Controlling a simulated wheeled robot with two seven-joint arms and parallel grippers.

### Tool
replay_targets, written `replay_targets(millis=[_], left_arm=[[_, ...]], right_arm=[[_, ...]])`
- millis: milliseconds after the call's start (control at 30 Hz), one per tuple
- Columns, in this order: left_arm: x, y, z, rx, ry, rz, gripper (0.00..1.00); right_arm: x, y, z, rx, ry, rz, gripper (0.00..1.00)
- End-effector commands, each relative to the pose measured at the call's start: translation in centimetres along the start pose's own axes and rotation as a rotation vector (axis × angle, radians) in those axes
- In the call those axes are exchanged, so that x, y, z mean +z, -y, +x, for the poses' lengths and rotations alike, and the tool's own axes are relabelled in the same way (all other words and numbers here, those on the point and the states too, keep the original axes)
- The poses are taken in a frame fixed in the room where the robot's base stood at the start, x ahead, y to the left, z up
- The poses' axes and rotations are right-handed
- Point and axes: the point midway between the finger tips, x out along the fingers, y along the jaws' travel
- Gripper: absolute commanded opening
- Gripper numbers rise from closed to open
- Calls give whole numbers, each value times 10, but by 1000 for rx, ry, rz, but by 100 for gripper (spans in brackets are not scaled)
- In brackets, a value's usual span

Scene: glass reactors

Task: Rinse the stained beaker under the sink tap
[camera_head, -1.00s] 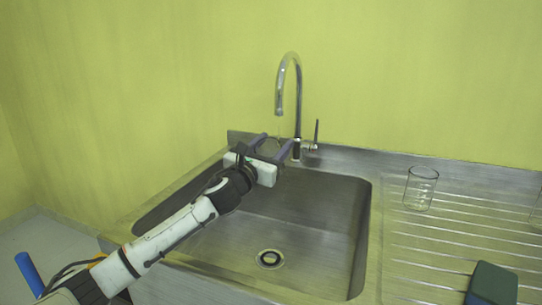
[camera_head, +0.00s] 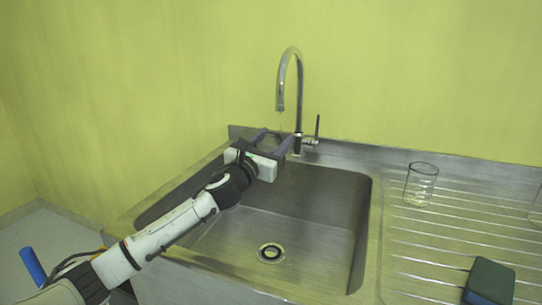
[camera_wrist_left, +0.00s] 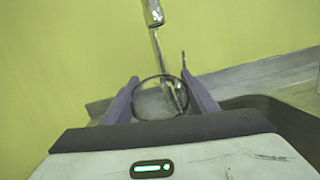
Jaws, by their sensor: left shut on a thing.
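My left gripper (camera_head: 275,141) is shut on a clear glass beaker (camera_wrist_left: 158,100), held between its two fingers near the back of the sink. In the wrist view the beaker's round rim shows between the fingers, below the tap spout (camera_wrist_left: 152,12). In the head view the chrome tap (camera_head: 298,80) arches over the beaker, and a thin clear streak like water hangs below its spout. The beaker is mostly hidden by the gripper in the head view, and I cannot make out a stain. My right gripper is not in view.
The steel sink basin (camera_head: 335,220) is empty, with a drain (camera_head: 271,253). The tap lever (camera_head: 317,126) stands right of the spout. Another clear beaker (camera_head: 420,184) stands on the ribbed drainboard (camera_head: 440,235), with a blue-green sponge (camera_head: 490,282) in front. A glass edge shows far right.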

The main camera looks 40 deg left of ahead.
Motion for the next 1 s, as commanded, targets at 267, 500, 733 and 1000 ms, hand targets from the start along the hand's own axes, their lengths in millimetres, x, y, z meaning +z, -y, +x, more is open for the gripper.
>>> replay_targets(millis=[267, 500, 733, 1000], left_arm=[[1, 1, -6, -1, -1, 1, 30], [4, 4, -25, 0, -1, 2, 30], [7, 8, -43, 0, 0, 2, 30], [10, 12, -64, -1, -1, 1, 30]], right_arm=[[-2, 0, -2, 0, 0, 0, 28], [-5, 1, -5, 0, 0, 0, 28], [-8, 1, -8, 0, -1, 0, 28], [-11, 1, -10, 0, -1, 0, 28]])
